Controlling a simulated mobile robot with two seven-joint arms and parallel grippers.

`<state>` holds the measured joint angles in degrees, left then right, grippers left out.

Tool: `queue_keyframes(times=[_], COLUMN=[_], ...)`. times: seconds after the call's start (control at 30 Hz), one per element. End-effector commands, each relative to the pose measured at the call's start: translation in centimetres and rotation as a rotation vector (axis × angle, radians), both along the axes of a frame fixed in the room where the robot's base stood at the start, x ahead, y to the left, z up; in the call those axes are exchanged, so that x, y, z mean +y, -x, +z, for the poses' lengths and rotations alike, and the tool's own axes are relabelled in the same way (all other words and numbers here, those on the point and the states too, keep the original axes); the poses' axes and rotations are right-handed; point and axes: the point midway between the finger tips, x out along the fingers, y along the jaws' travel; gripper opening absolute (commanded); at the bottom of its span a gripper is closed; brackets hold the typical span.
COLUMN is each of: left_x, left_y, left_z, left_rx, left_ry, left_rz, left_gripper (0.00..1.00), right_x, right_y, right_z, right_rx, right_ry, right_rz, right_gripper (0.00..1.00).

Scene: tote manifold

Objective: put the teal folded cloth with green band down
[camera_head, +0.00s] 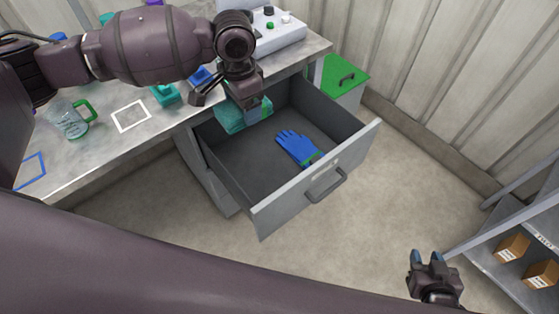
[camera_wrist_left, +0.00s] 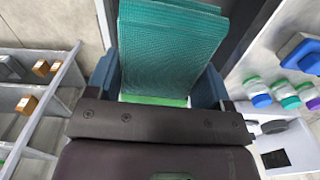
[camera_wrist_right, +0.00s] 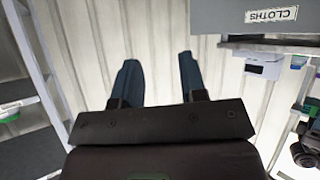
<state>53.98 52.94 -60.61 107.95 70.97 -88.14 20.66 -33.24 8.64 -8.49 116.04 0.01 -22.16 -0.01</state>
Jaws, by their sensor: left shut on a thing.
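The teal folded cloth (camera_head: 229,118) is held over the back left part of the open grey drawer (camera_head: 235,163). In the left wrist view the cloth (camera_wrist_left: 170,50) stands out between the fingers, with its green band (camera_wrist_left: 155,101) close to the palm. My left gripper (camera_head: 250,113) is shut on it; the arm hides part of it in the head view. I cannot tell whether the cloth touches the drawer floor. My right gripper (camera_head: 426,258) is open and empty, away from the drawer; its spread fingers show in the right wrist view (camera_wrist_right: 157,78).
A blue glove (camera_head: 295,147) lies in the drawer, with bare floor around it. A glass mug with a green handle (camera_head: 72,119) stands on the worktop (camera_head: 100,152). A green-lidded bin (camera_head: 345,75) stands behind the drawer. A shelf with cardboard boxes (camera_head: 512,247) is at right.

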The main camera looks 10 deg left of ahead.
Motion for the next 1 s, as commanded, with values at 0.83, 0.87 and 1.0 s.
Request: queue_keyframes(times=[0.83, 0.87, 1.0], left_x=[-1.7, -1.7, -1.7], left_y=[-5.6, -5.7, -5.9], left_z=[-21.3, -21.7, -22.7], left_rx=[0.009, 0.008, 0.004], left_ry=[0.008, 0.007, 0.004], left_rz=[-1.384, -1.411, -1.489], left_gripper=[0.52, 0.52, 0.52], right_x=[0.6, 0.6, 0.6], right_y=[1.7, 1.6, 1.2], right_z=[-12.1, -12.2, -12.2], right_rx=[0.125, 0.125, 0.119], right_ry=[-0.001, 0.0, 0.004], right_rz=[0.016, 0.018, 0.025], right_gripper=[0.39, 0.39, 0.39])
